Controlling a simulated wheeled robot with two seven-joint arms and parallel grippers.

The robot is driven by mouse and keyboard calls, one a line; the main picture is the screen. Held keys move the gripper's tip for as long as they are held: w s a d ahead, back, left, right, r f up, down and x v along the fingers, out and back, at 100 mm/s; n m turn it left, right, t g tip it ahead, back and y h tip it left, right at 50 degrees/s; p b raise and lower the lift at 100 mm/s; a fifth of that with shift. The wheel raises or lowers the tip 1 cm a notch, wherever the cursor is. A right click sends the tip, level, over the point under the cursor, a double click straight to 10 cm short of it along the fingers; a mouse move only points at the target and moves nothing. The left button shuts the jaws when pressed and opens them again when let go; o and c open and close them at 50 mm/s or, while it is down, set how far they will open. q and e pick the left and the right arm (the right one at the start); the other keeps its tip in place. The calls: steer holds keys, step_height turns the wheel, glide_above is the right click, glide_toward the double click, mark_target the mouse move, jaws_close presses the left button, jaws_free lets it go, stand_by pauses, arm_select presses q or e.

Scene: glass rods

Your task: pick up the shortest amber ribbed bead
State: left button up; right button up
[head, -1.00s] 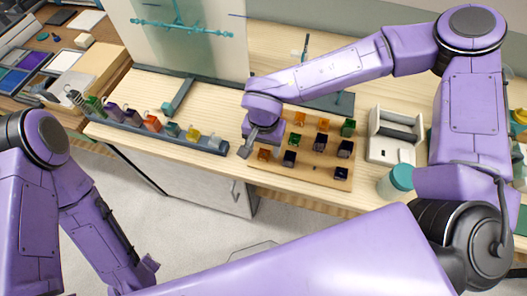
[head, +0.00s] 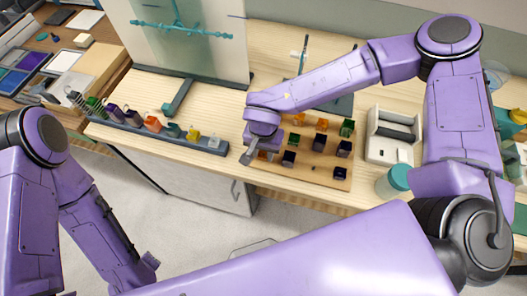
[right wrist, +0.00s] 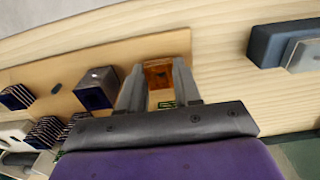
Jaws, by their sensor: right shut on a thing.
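My right gripper (right wrist: 157,88) is shut on an amber bead (right wrist: 158,74), which sits between its two fingers in the right wrist view. In the head view my right gripper (head: 252,154) is over the front left corner of the wooden board (head: 325,177), and it mostly hides this bead. Two other amber beads stand on the board farther back, one (head: 299,119) left of the other (head: 322,124). The ribs are too small to make out in the head view. My left gripper cannot be made out; only left arm links show.
A grey rail (head: 205,144) with several coloured pieces lies left. A white holder (head: 388,150) and a teal-lidded jar (head: 399,178) stand right of the board.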

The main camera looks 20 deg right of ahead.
steer(key=shift+w+r, duration=0.1)
steer(key=shift+r, duration=0.35)
steer(key=s+d+r+b, duration=0.3)
steer(key=s+r+b, duration=0.9)
steer(key=s+b, duration=0.2)
steer(key=shift+w, duration=0.1)
